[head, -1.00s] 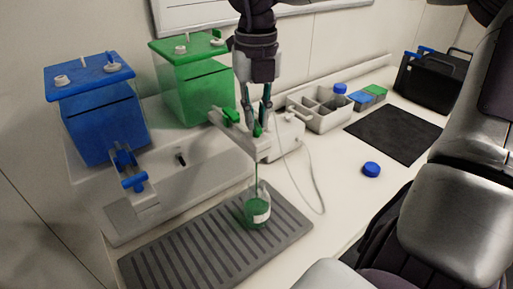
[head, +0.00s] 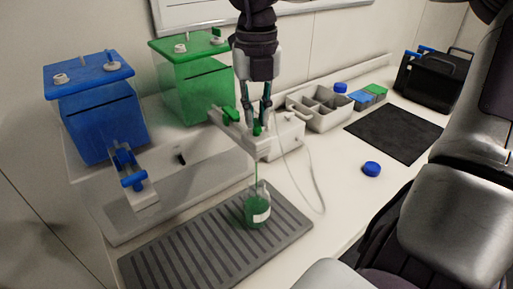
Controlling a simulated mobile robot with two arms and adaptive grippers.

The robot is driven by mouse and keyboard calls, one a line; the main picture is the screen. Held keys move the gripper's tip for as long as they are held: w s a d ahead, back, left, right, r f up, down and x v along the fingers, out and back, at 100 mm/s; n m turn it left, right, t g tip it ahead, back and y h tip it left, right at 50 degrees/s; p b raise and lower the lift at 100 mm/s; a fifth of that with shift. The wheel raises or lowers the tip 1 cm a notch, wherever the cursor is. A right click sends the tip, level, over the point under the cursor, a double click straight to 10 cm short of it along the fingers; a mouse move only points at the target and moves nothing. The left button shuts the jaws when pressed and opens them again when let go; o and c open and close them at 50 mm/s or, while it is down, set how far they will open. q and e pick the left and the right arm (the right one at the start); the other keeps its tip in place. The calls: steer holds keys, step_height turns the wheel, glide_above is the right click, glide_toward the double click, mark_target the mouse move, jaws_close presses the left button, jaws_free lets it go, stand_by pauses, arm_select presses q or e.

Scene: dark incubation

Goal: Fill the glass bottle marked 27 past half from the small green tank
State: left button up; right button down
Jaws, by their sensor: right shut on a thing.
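The small green tank (head: 192,88) stands at the back on the white stand, with a tap arm (head: 240,130) reaching forward. My right gripper (head: 258,126) comes down from above and is shut on the tap's green lever (head: 257,130). A thin green stream (head: 258,172) runs from the tap into the glass bottle (head: 257,210) below. The bottle stands upright on the grey drip tray (head: 190,255). Green liquid fills much of its body; a white label shows on its front, but its number is too small to read. My left gripper is not in view.
A blue tank (head: 95,115) with its own tap (head: 132,180) stands left. A blue cap (head: 371,169) lies on the bench right of the bottle, near a dark mat (head: 395,135). A grey divided bin (head: 320,108) and a black carrier (head: 430,78) stand behind.

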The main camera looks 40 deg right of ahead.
steer(key=m+b, duration=0.2)
steer(key=m, duration=0.2)
steer(key=shift+f, duration=0.15)
steer(key=m+b, duration=0.2)
steer(key=m, duration=0.2)
steer(key=shift+m, duration=0.3)
steer(key=m, duration=0.4)
steer(key=shift+m, duration=0.3)
steer(key=c, duration=1)
jaws_free()
steer(key=shift+c, duration=0.2)
step_height(320, 180, up, 9)
steer(key=p, duration=0.7)
steer(key=shift+r, duration=0.2)
